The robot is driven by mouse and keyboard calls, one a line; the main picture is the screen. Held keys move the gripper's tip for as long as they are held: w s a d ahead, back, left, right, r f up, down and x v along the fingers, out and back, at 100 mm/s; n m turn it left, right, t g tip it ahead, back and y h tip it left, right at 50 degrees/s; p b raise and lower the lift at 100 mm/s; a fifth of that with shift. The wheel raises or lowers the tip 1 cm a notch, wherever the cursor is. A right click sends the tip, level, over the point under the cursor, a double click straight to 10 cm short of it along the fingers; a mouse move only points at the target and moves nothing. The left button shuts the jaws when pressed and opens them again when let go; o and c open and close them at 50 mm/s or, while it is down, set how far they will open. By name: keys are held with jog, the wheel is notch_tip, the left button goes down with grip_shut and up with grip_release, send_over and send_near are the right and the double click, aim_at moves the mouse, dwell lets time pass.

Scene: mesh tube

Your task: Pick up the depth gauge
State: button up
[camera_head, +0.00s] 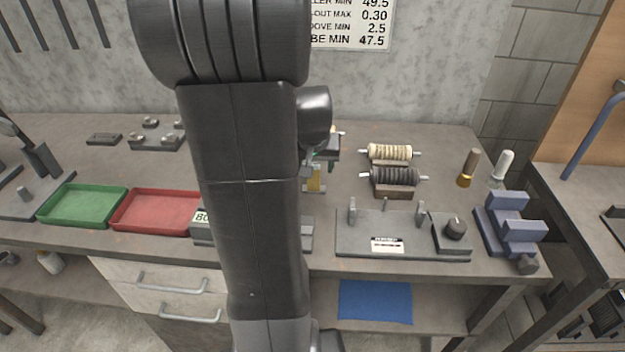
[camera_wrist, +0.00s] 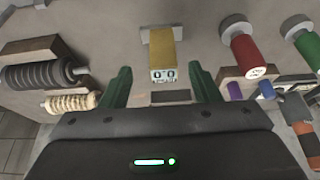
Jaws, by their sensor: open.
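The depth gauge appears as a yellow block with a small white display reading zeros, in the wrist view (camera_wrist: 165,48). It lies on the grey bench near the top middle of that view. My gripper (camera_wrist: 160,70) is open, its two green fingers apart on the left and right of the gauge's display end in the picture. Nothing is held. Whether the fingers are level with the gauge or above it I cannot tell.
Dark (camera_wrist: 40,75) and cream (camera_wrist: 72,102) rollers lie left in the wrist view; red (camera_wrist: 247,54) and green (camera_wrist: 305,44) cylinders stand right. In the head view, a grey fixture (camera_head: 360,243), blue stepped block (camera_head: 512,232), red tray (camera_head: 155,212) and green tray (camera_head: 82,206) line the front.

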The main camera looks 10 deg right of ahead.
aim_at(314, 176)
jog(key=shift+w+x, duration=0.1)
jog(key=shift+x, duration=1.7)
jog(key=shift+w+x, duration=0.15)
jog(key=shift+x, duration=1.7)
jog(key=shift+a+r, duration=0.1)
jog(key=shift+r, duration=0.05)
jog(key=shift+c, duration=0.3)
jog(key=c, duration=1.1)
